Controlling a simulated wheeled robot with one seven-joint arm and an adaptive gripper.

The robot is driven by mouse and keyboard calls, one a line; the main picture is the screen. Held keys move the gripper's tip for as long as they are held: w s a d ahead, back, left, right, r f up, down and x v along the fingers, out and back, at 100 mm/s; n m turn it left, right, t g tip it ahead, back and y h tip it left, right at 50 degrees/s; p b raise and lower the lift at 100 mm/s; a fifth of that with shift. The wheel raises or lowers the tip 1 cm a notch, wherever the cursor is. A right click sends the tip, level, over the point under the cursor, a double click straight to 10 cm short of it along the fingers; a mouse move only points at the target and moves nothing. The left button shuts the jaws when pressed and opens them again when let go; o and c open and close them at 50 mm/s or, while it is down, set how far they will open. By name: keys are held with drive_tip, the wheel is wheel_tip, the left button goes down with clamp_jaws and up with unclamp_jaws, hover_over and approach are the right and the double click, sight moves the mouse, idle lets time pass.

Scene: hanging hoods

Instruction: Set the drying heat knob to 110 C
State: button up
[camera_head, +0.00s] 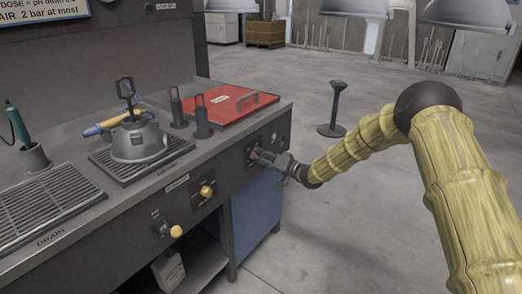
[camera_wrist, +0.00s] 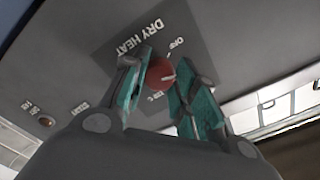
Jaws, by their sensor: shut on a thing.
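The drying heat knob (camera_wrist: 159,73) is a round red knob on a dark plate lettered DRY HEAT (camera_wrist: 138,38), which looks upside down in the wrist view. OFF is printed on one side of it and a small, hard-to-read temperature mark on the other. A pale pointer mark shows on the knob's right side; its exact setting is unclear. My gripper (camera_wrist: 164,84) has its teal-padded fingers on either side of the knob and is shut on it.
A red lid (camera_head: 232,104) lies on the bench top above the panel. Two yellow knobs (camera_head: 206,191) (camera_head: 176,231) sit further left on the front. A grey kettle-like vessel (camera_head: 137,140) stands on a grate. A black floor stand (camera_head: 333,108) is behind my arm; open floor lies right.

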drive_tip(key=m+p, duration=0.3)
drive_tip(key=m, duration=0.3)
idle(0.6)
drive_tip(key=o, duration=1)
drive_tip(key=shift+o, duration=0.2)
drive_tip(key=shift+d, duration=0.1)
drive_tip(key=v, duration=1.2)
